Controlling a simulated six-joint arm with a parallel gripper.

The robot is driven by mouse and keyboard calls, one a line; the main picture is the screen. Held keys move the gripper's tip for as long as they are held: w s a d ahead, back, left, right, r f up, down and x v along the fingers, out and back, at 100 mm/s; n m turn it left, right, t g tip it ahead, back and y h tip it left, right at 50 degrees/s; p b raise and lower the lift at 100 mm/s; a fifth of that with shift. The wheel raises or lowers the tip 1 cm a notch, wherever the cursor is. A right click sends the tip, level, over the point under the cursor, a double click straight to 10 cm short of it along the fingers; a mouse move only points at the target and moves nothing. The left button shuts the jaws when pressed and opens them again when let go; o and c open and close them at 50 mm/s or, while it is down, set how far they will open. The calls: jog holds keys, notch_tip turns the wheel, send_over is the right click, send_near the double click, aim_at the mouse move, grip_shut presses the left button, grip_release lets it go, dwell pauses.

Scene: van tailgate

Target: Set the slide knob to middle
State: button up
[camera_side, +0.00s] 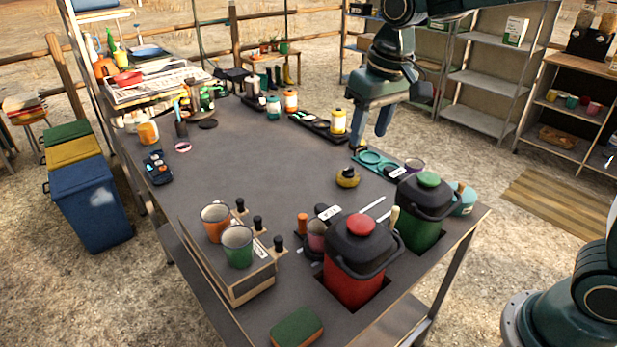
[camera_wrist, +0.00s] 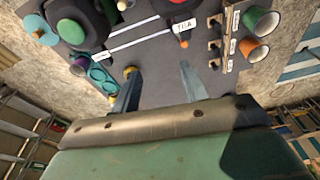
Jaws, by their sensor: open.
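I cannot tell for sure which part is the slide knob. A pale straight slot or strip (camera_side: 374,205) lies on the grey bench left of the green-lidded urn; pale strips (camera_wrist: 135,29) also show in the wrist view, near a white label reading TEA (camera_wrist: 183,27). A small orange knob-like piece (camera_side: 302,222) stands left of the red-lidded urn. My gripper (camera_side: 368,140) is open and empty, pointing down above the bench's right side. In the wrist view its two fingers (camera_wrist: 160,72) are well apart, with nothing between them but bench.
The red urn (camera_side: 355,285) and green urn (camera_side: 420,232) stand at the near right. The bench middle (camera_side: 250,160) is clear.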

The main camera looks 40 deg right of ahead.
jog(key=w+a+f+g, duration=0.1)
jog(key=w+a+f, duration=0.2)
jog(key=w+f, duration=0.3)
jog(key=g, duration=0.1)
send_over(303, 216)
notch_tip(303, 216, down, 7)
jog(key=shift+w+a+m+h, duration=0.15)
jog(key=shift+a+m+h, duration=0.15)
jog(key=shift+a+m, duration=0.15)
jog(key=shift+d+f, duration=0.2)
jog(key=shift+f, duration=3.25)
jog(key=shift+d+f, duration=0.15)
jog(key=shift+f, duration=3.25)
jog(key=shift+d, duration=0.1)
grip_shut()
